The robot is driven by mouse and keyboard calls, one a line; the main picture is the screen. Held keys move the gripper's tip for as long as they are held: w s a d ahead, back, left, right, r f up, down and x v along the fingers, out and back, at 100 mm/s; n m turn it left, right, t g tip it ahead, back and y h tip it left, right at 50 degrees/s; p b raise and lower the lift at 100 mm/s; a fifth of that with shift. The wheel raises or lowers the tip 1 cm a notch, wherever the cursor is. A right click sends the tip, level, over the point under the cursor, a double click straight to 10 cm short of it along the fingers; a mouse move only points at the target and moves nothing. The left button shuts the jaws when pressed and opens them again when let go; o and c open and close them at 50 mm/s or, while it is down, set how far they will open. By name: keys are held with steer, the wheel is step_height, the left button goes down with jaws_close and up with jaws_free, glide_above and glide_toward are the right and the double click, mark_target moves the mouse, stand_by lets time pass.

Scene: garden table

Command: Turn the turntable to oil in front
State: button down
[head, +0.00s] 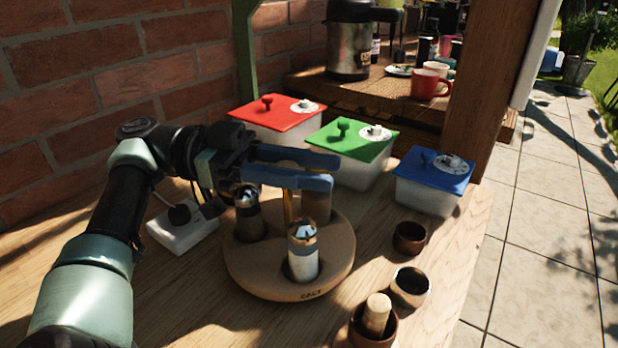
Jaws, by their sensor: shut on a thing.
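The round wooden turntable (255,284) sits on the table, with lettering that seems to read SALT on its front edge. On it stand a white shaker (303,262) at the front, a dark shaker (250,222) at the left and a brown cylinder (317,207) at the back right. I cannot tell which of these is the oil. A thin yellowish upright piece (288,207) rises near the middle. My gripper (333,170), with blue fingers, reaches over the turntable from the left. It is shut on the yellowish upright piece, whose top the fingers hide.
Lidded boxes in red (275,112), green (352,142) and blue (434,171) stand behind. Small brown cups (409,238) line the right edge, one holding a cork-like piece (377,312). A white power strip (183,232) lies left, by the brick wall (120,80).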

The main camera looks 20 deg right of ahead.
steer(key=shift+r, duration=0.1)
steer(key=c, duration=0.5)
jaws_free()
steer(key=shift+c, duration=0.2)
step_height(320, 180, up, 10)
steer(key=p, duration=0.3)
